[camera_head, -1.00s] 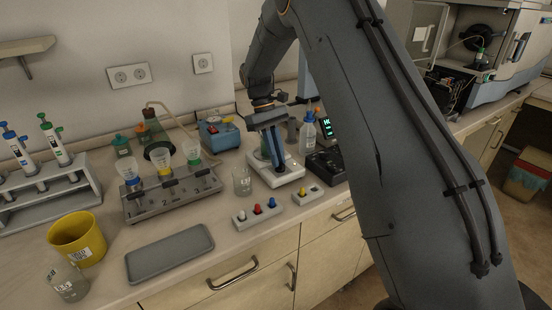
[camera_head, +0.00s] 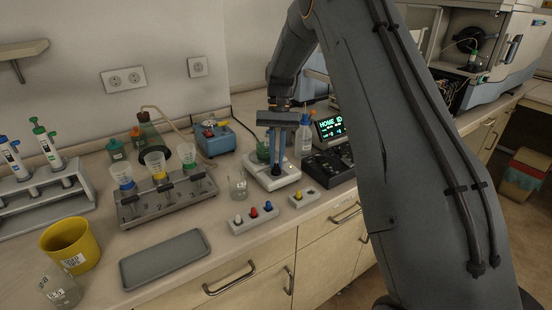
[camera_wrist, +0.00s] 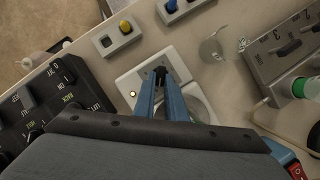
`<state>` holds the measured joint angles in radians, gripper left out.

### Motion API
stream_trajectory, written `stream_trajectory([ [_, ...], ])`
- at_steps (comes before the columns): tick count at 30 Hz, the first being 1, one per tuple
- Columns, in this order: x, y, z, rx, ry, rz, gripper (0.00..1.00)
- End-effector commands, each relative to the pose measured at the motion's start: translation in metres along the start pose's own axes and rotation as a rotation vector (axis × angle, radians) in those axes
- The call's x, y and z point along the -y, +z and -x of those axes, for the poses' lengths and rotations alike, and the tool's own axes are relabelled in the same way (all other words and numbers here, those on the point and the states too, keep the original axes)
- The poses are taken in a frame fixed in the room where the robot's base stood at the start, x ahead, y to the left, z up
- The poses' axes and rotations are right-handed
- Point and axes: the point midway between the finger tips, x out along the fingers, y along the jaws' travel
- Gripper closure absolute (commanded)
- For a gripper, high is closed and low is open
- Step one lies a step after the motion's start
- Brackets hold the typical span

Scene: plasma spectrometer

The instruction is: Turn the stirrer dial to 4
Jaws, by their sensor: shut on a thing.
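The white stirrer (camera_head: 262,182) stands on the bench in the middle of the head view, with a greenish beaker (camera_head: 263,153) on its plate. My gripper (camera_head: 276,172) points down at the front of the stirrer. In the wrist view its two blue fingers (camera_wrist: 161,80) close on the small black stirrer dial (camera_wrist: 160,71). The fingers hide part of the dial, and I cannot read its setting. The beaker is mostly hidden behind the fingers in the wrist view.
A black control box (camera_head: 330,165) with a lit display (camera_head: 330,128) stands right of the stirrer. A clear glass beaker (camera_head: 238,185) stands left. Switch blocks (camera_head: 254,217) with coloured buttons lie in front. A filter rack (camera_head: 167,197) and a grey tray (camera_head: 165,259) are further left.

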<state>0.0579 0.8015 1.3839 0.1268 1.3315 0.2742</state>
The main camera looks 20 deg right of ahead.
Motion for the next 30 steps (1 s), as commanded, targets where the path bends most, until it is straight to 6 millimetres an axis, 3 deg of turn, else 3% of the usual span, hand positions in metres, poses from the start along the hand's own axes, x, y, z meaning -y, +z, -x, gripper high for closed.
stream_trajectory([
  [22, -0.0015, 0.0006, -0.001, 0.002, -0.032, -0.079, 1.0],
  [23, -0.0015, 0.0006, -0.001, 0.002, -0.032, -0.079, 0.84],
  [25, -0.0015, 0.0006, -0.0009, 0.002, -0.032, -0.079, 0.72],
  [30, -0.0015, 0.0003, -0.0005, 0.001, -0.033, -0.079, 0.7],
])
